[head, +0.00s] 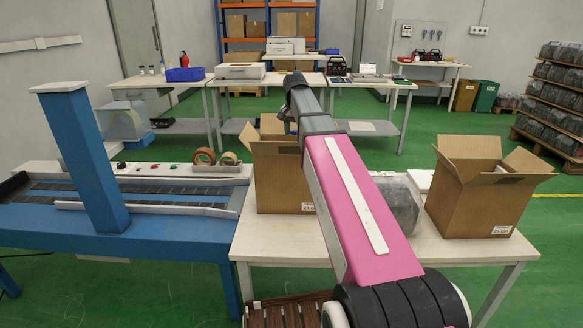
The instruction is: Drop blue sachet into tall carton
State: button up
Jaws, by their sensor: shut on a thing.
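My gripper (287,122) is small and mostly hidden behind my arm's wrist, above the open top of the left brown carton (275,180). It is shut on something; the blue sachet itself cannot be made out. The left carton stands upright on the white table with its flaps open, partly hidden by my pink arm. A second open brown carton (475,208) stands at the table's right end, with something pale showing at its opening. Which carton is the taller is hard to tell.
A grey translucent container (402,205) sits between the cartons on the white table (465,250). A blue conveyor (150,238) with a blue post (85,160) and tape rolls (205,156) adjoins on the left. Benches and shelves stand behind; green floor lies between.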

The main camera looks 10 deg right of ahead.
jog(key=shift+f, duration=2.25)
jog(key=o, duration=1)
jog(key=shift+c, duration=0.2)
jog(key=shift+r, duration=0.15)
notch_tip(320, 180, up, 10)
jog(key=shift+f, duration=0.25)
jog(key=shift+r, duration=0.55)
